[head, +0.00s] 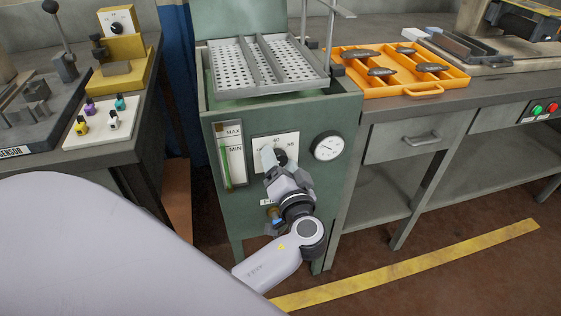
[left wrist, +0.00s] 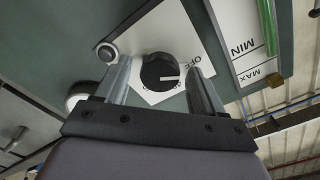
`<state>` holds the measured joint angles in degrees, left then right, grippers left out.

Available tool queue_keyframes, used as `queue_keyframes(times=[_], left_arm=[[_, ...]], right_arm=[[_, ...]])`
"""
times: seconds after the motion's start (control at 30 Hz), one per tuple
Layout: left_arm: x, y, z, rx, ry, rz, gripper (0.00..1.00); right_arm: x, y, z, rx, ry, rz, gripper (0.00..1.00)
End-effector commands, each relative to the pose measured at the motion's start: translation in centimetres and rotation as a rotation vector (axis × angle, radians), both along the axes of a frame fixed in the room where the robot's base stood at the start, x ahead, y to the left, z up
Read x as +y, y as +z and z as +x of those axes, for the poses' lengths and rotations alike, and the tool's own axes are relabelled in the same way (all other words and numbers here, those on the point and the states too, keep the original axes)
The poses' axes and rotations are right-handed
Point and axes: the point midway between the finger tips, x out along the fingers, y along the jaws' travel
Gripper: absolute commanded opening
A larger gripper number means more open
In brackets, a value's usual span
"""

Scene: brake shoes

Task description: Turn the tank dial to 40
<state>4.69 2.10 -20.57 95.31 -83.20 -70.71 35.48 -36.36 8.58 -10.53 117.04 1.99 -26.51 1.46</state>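The green tank (head: 232,125) stands in the middle of the head view. Its white dial plate (head: 287,140) shows the number 40 at the top; my gripper hides the knob there. In the left wrist view the black dial knob (left wrist: 160,72) sits on the white plate (left wrist: 172,30), with its white line pointing right, just below the OFF label. My left gripper (head: 274,158) is in front of the plate. It is open, with one finger on each side of the knob and gaps between, as the left wrist view (left wrist: 158,75) shows. My right gripper is not in view.
A round gauge (head: 328,146) is right of the dial, and a MAX/MIN level strip (head: 230,155) left of it. A perforated tray (head: 230,72) tops the tank. An orange tray (head: 400,88) with dark shoes lies on the right bench. The left bench (head: 120,160) stands close by.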

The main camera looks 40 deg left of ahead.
Motion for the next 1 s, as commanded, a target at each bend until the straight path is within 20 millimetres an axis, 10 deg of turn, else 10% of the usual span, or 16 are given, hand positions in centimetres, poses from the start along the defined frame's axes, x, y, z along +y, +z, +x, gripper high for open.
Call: queue_keyframes(times=[0.17,1.0], left_arm=[[0.0,0.0,0.0,0.0,0.0,0.0,0.13],[0.0,0.3,0.1,0.307,-0.001,0.261,0.14]], right_arm=[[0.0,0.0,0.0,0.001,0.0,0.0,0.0],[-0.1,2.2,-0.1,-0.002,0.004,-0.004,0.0]])
